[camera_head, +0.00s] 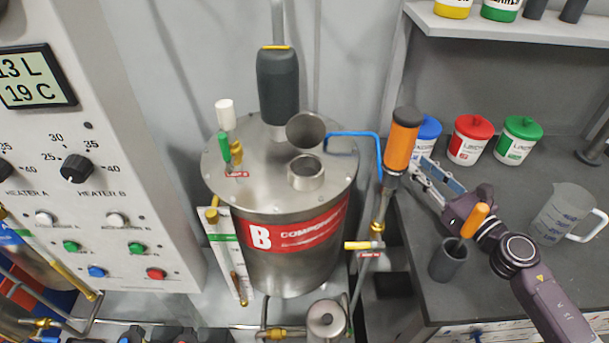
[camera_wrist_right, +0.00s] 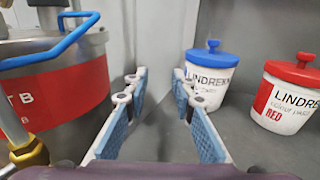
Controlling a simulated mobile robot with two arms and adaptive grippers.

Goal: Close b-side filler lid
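The steel B tank (camera_head: 262,185) stands in the middle of the head view, with a red label marked B. On its top is the short round filler neck (camera_head: 306,178). The round filler lid (camera_head: 306,131) stands raised behind the neck, so the opening is uncovered. My right gripper (camera_head: 428,175) is to the right of the tank, over the bench side and apart from the lid. In the right wrist view the right gripper (camera_wrist_right: 157,90) is open, with nothing between its fingers. The tank's red side (camera_wrist_right: 60,95) shows at left there. My left gripper is not in view.
A blue pipe (camera_head: 350,134) and an orange cylinder (camera_head: 402,140) stand between the tank and my right gripper. Blue, red (camera_head: 470,140) and green (camera_head: 518,141) lidded tubs, a dark cup (camera_head: 448,262) and a clear jug (camera_head: 562,213) are on the bench. A control panel is at left.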

